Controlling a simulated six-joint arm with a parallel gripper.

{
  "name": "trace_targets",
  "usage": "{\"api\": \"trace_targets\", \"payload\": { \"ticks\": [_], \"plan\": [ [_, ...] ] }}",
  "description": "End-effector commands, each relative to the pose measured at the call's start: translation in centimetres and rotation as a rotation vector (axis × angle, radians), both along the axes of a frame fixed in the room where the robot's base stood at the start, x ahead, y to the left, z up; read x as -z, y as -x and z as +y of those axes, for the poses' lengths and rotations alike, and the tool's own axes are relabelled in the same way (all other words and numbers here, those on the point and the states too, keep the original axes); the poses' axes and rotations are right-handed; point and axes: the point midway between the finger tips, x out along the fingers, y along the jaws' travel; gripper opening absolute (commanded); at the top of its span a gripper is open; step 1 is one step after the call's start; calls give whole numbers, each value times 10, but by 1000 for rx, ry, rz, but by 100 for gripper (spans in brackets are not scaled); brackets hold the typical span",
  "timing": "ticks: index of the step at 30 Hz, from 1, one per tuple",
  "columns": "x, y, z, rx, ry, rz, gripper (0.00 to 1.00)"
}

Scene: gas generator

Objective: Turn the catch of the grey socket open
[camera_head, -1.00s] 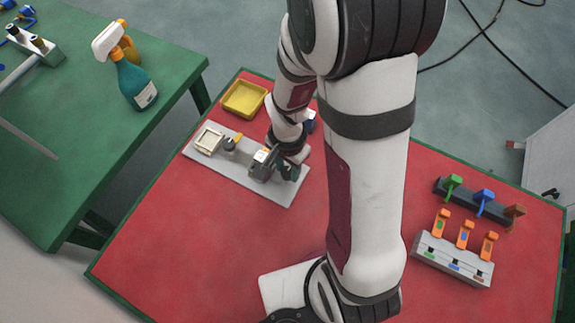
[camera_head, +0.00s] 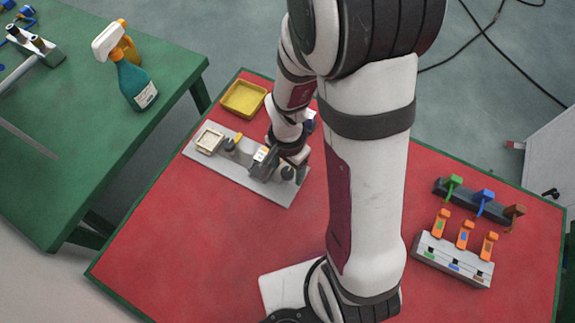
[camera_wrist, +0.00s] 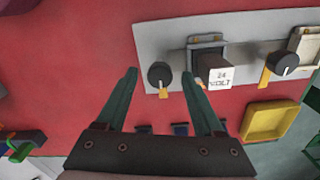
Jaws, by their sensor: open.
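A grey socket (camera_wrist: 193,52) on the light grey plate holds a white block (camera_wrist: 219,77) printed "24 VOLT". It also shows in the head view (camera_head: 262,166). On its left in the wrist view is a black round knob (camera_wrist: 159,73) with a white mark and a short orange tab below it; I take this for the catch. My gripper (camera_wrist: 160,74) is open, and its two dark green fingers appear on either side of this knob. I cannot tell whether they touch it. In the head view my arm partly hides the gripper.
A second black knob (camera_wrist: 285,63) with a yellow tab stands beside a cream square socket (camera_head: 208,141) on the plate. A yellow tray (camera_head: 244,98) lies behind. At the right stand a grey block with orange levers (camera_head: 454,260) and a dark rack (camera_head: 472,204).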

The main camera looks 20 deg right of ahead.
Motion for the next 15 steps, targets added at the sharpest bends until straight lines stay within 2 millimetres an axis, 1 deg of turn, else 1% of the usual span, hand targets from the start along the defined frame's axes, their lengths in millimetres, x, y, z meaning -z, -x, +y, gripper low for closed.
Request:
{"api": "trace_targets", "payload": {
  "ticks": [2,4,7,8,15],
  "plan": [
    [-1,0,0,0,0,0,69],
    [-6,-1,0,-1,0,-2,69],
    [-25,-2,0,-1,0,-7,69],
    [-33,-2,0,0,0,-8,69],
    [-110,-2,0,0,-1,-10,69]
  ]
}}
